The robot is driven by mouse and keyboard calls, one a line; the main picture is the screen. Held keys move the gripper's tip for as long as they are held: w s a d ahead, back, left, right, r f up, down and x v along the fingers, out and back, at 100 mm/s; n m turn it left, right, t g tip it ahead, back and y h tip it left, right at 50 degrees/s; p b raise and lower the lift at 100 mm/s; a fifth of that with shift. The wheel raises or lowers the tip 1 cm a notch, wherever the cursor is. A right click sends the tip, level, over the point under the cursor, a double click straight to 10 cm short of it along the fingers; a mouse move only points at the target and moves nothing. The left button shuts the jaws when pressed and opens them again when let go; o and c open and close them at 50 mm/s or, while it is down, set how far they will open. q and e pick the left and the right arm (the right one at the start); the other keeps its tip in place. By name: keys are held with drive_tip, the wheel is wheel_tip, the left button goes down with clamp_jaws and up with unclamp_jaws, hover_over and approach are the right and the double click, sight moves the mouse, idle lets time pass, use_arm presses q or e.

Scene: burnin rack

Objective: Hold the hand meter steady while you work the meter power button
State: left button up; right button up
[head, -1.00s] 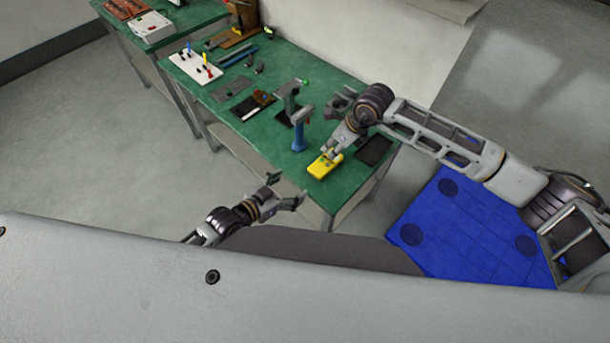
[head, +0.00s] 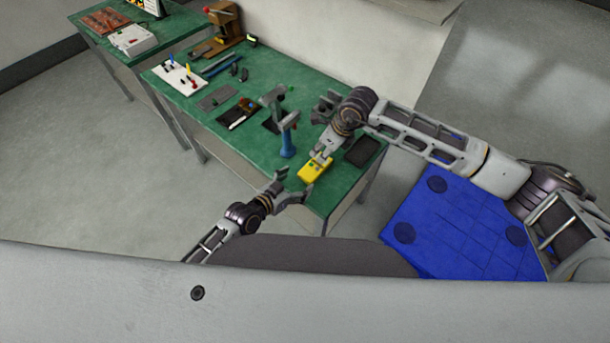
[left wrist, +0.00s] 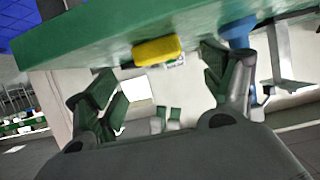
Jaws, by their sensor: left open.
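The yellow hand meter (head: 314,170) lies on the green bench near its front corner. It also shows in the left wrist view (left wrist: 158,50), at the bench edge beyond my fingers. My left gripper (head: 292,188) is open and empty, just short of the bench edge, with its fingers toward the meter and apart from it. Its two spread fingers show in the left wrist view (left wrist: 160,88). My right gripper (head: 321,155) is at the far end of the meter, covering part of it; whether its fingers are closed on it is unclear. The power button is too small to make out.
A black pad (head: 362,151) lies to the right. A dark tray (head: 238,113), a white board with coloured parts (head: 181,77) and other items lie farther left. Bare green bench shows left of the meter.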

sight(305, 177)
use_arm(q)
drive_tip(key=shift+x, duration=2.65)
drive_tip(key=shift+c, duration=0.2)
drive_tip(key=c, duration=1.2)
use_arm(e)
clamp_jaws()
use_arm(q)
drive_tip(key=shift+s+f, duration=0.1)
drive_tip(key=shift+f, duration=0.05)
idle(0.7)
